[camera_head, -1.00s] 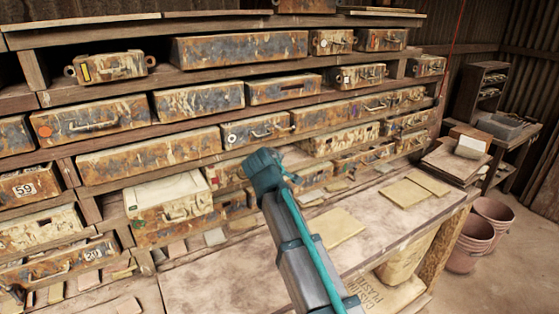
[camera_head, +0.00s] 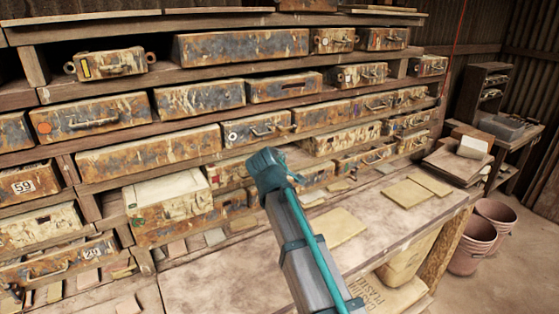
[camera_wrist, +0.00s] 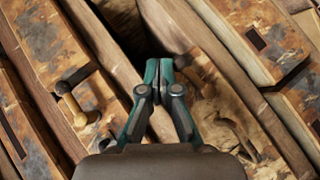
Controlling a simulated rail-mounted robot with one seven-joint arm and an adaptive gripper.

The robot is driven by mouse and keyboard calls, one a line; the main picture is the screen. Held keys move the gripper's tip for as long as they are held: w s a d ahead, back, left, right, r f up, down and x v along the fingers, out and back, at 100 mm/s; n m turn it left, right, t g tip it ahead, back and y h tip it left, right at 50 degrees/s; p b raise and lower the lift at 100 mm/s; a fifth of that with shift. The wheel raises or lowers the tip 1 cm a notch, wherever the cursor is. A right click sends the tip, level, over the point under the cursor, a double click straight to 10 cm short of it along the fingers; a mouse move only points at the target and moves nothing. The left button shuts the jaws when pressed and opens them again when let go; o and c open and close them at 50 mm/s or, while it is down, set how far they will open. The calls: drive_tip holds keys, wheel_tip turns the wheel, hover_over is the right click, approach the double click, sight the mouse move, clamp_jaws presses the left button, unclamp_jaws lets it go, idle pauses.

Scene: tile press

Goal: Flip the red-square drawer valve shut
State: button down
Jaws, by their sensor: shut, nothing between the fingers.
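My gripper (camera_wrist: 159,68) is shut and empty in the wrist view, its teal fingertips together over the gap between wooden drawer fronts. A wooden handle (camera_wrist: 70,108) with a dark rounded end lies left of the fingers, apart from them. I cannot tell whether it is the valve. Another drawer (camera_head: 383,38) on the top row, at upper right, also seems to carry a reddish mark. No valve is clearly readable.
Rusty drawers fill the shelf rows, including one with an orange dot (camera_head: 44,128). A pale-topped drawer (camera_head: 165,188) sticks out left of my arm. The worktop (camera_head: 375,235) holds flat tiles (camera_head: 338,227). Buckets (camera_head: 470,252) stand on the floor at right.

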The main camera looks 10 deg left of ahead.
drive_tip(key=s+d+r+b, duration=0.1)
drive_tip(key=s+r, duration=0.6)
drive_tip(key=r, duration=0.3)
drive_tip(key=shift+s+d+r, duration=0.2)
drive_tip(key=shift+d+r, duration=0.15)
drive_tip(key=shift+r, duration=0.05)
drive_tip(key=shift+f, duration=0.1)
